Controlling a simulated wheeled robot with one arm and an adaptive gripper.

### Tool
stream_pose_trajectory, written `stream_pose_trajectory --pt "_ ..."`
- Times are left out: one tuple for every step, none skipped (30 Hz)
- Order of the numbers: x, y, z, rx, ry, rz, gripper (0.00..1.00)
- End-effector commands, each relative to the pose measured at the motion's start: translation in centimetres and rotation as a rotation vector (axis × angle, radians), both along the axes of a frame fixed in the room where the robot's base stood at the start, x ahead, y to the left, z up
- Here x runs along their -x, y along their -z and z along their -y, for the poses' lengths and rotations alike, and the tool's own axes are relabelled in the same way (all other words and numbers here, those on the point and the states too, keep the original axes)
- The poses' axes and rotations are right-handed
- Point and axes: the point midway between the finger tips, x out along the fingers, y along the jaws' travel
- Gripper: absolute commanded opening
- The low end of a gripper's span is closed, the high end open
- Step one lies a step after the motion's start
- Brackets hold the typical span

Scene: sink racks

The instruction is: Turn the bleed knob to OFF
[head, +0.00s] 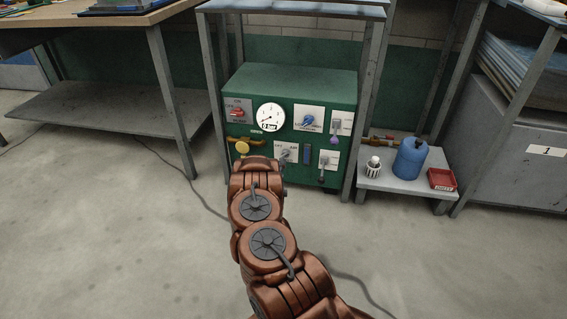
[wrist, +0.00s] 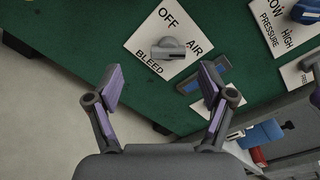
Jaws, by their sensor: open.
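The bleed knob (wrist: 168,48) is a grey knob on a white plate (wrist: 143,43) marked OFF, AIR and BLEED, on a green panel. Its bar lies roughly level in the wrist view, between the BLEED and AIR words; I cannot tell which end is the pointer. The knob also shows in the head view (head: 285,154), just above the end of my arm. My gripper (wrist: 161,82) is open and empty, its two fingers spread below the knob in the wrist view and apart from it. The arm hides the gripper in the head view.
The green unit (head: 345,90) also carries a red switch (head: 237,113), a gauge (head: 270,116), a blue pressure knob (head: 308,121) and a yellow valve (head: 242,147). A low shelf (head: 400,185) with a blue jug (head: 410,158) stands right.

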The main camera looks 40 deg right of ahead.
Motion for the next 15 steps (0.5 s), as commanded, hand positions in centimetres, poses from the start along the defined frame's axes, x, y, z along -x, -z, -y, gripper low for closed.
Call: stream_pose_trajectory --pt "0.6 0.6 0.5 0.010 0.011 0.015 0.81" --pt "0.8 0.7 0.8 0.013 0.016 0.025 0.81" --pt "1.1 0.8 1.0 0.018 0.021 0.034 0.81" --pt "1.2 0.8 1.1 0.021 0.023 0.039 0.81" --pt "1.3 0.8 1.2 0.023 0.025 0.044 0.81" --pt "1.3 0.8 1.4 0.024 0.027 0.047 0.81" --pt "1.3 0.8 1.5 0.025 0.027 0.049 0.81" --pt "1.2 0.8 1.5 0.025 0.027 0.050 0.81" --pt "1.1 0.8 1.7 0.025 0.027 0.050 0.81" --pt "1.0 0.8 1.8 0.025 0.027 0.049 0.81" --pt "0.9 0.8 2.0 0.025 0.027 0.049 0.81" --pt "0.8 0.8 2.2 0.025 0.027 0.049 0.81" --pt "0.6 0.8 2.4 0.025 0.027 0.049 0.81" --pt "0.4 0.8 2.7 0.026 0.027 0.050 0.81" --pt "0.2 0.9 3.0 0.026 0.027 0.050 0.81"
